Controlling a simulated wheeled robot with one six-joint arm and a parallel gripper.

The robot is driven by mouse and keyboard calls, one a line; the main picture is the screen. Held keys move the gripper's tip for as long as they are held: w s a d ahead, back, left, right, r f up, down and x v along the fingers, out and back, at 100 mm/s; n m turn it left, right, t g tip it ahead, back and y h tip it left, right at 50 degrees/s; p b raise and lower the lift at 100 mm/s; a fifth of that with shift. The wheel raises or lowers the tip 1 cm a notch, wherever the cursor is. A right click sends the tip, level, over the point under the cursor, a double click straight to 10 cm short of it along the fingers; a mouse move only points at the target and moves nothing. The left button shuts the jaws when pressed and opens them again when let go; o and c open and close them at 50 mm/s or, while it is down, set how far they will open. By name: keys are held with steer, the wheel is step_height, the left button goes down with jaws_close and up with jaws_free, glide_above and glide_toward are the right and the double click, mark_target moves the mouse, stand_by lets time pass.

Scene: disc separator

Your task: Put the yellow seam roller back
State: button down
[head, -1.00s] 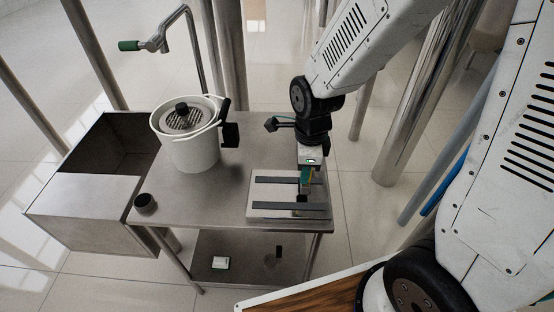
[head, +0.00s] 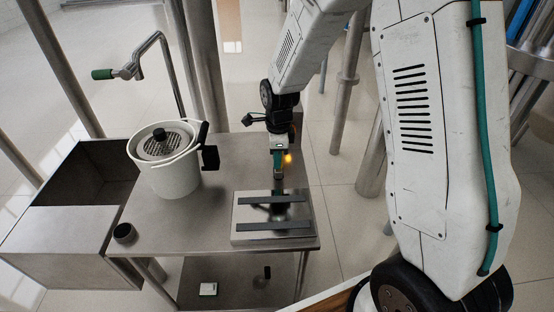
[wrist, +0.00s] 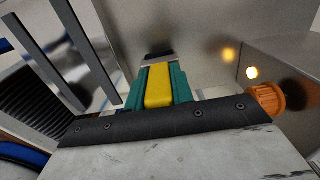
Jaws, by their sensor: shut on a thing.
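My gripper (head: 278,174) hangs pointing down near the back edge of a light plate (head: 238,216) with two dark strips, on the steel table. In the wrist view its teal fingers (wrist: 160,86) are shut on the yellow seam roller (wrist: 158,90), whose yellow body sits between them. A grey and dark end shows just beyond the fingertips. In the head view the fingers mostly hide the roller. I cannot tell how high it is above the table.
A white lidded pot (head: 172,172) with a black handle stands left of my gripper. A small dark cup (head: 124,233) is at the table's front left. The table between pot and plate is clear.

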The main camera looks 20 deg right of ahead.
steer(key=shift+f, duration=0.6)
steer(key=shift+f, duration=0.1)
steer(key=c, duration=1.2)
jaws_free()
